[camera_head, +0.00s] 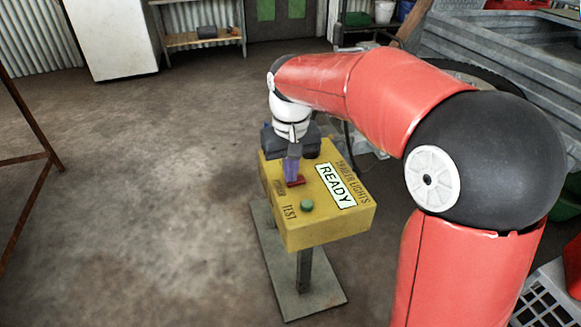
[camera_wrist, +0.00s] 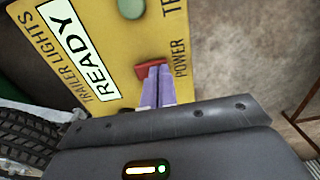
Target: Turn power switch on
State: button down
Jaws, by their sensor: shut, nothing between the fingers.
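A yellow box (camera_head: 326,227) stands on a post and base plate, with the words TRAILER LIGHTS, POWER and TEST on its top. Its label plate (camera_head: 335,186) reads READY. The red power switch (camera_head: 296,182) is by the word POWER and also shows in the wrist view (camera_wrist: 150,69). A green button (camera_head: 307,205) is by the word TEST. My gripper (camera_head: 291,178) points down at the red switch, its purple fingers shut with nothing between them. In the wrist view the fingertips (camera_wrist: 158,70) overlap the switch's edge and appear to touch it. The fingers hide part of the switch.
A tyre (camera_wrist: 28,140) is beside the box, lower left in the wrist view. A grey metal trailer (camera_head: 490,50) stands at the back right. A white cabinet (camera_head: 110,38) and a shelf (camera_head: 200,38) are at the back. The floor left of the box is clear.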

jog(key=shift+f, duration=0.2)
jog(key=shift+w+d+r+p, duration=0.1)
jog(key=shift+d+p, duration=0.1)
jog(key=shift+d, duration=0.2)
jog(key=shift+w+d+r+p, duration=0.1)
jog(key=shift+d+p, duration=0.05)
jog(key=shift+d, duration=0.2)
notch_tip(320, 180, up, 14)
jog(key=p, duration=0.5)
dwell(0.4)
